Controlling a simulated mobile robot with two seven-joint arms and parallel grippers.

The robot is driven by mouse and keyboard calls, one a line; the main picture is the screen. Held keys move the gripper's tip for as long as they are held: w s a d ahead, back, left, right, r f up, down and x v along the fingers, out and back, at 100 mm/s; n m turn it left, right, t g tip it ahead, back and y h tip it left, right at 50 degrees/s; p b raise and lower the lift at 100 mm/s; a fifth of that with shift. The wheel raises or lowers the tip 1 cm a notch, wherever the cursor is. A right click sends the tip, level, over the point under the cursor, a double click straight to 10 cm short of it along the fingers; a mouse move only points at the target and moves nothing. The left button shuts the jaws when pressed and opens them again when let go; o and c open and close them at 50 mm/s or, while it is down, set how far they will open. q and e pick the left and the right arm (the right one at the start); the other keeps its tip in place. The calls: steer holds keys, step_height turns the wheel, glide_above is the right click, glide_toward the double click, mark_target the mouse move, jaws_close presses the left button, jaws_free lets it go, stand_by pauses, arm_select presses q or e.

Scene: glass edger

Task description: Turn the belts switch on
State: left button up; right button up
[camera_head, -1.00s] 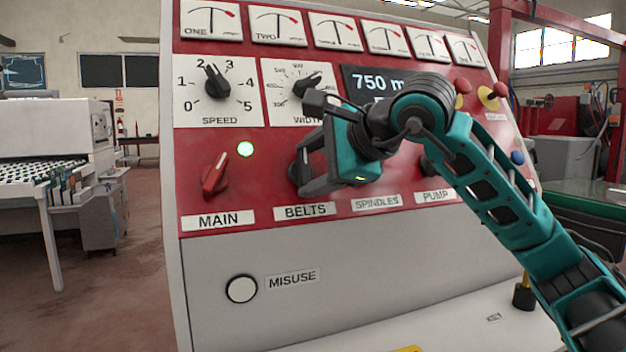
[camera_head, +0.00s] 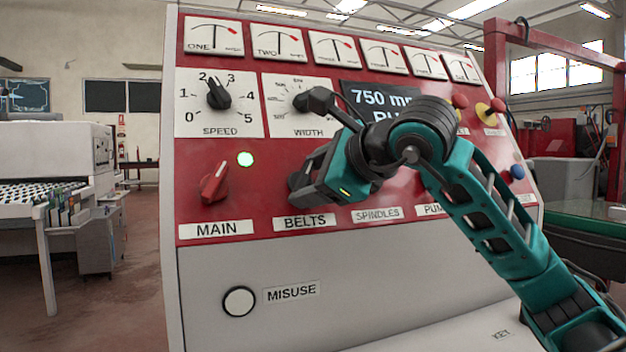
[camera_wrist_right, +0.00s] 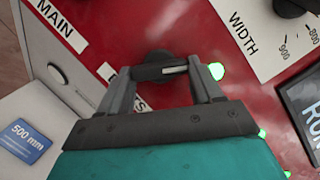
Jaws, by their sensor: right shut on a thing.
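The belts switch is a dark knob on the red panel above the BELTS label (camera_head: 306,222). In the head view it is mostly hidden by my right gripper (camera_head: 305,192). In the right wrist view the belts switch (camera_wrist_right: 158,66) sits between the two fingertips of my right gripper (camera_wrist_right: 160,80), which is shut on it. A green lamp (camera_wrist_right: 216,71) glows beside the switch there; my gripper hides that lamp in the head view. My left gripper is not in view.
The red main switch (camera_head: 214,184) with a lit green lamp (camera_head: 245,159) is left of the belts switch. The speed knob (camera_head: 218,94) and width knob (camera_head: 302,102) are above. A white misuse button (camera_head: 239,301) is below. My right arm covers part of the panel's right half.

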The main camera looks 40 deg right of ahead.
steer(key=o, duration=1.1)
steer(key=shift+c, duration=0.2)
steer(key=shift+s, duration=0.15)
steer(key=v, duration=1.2)
steer(key=shift+s, duration=0.35)
steer(key=shift+r, duration=0.1)
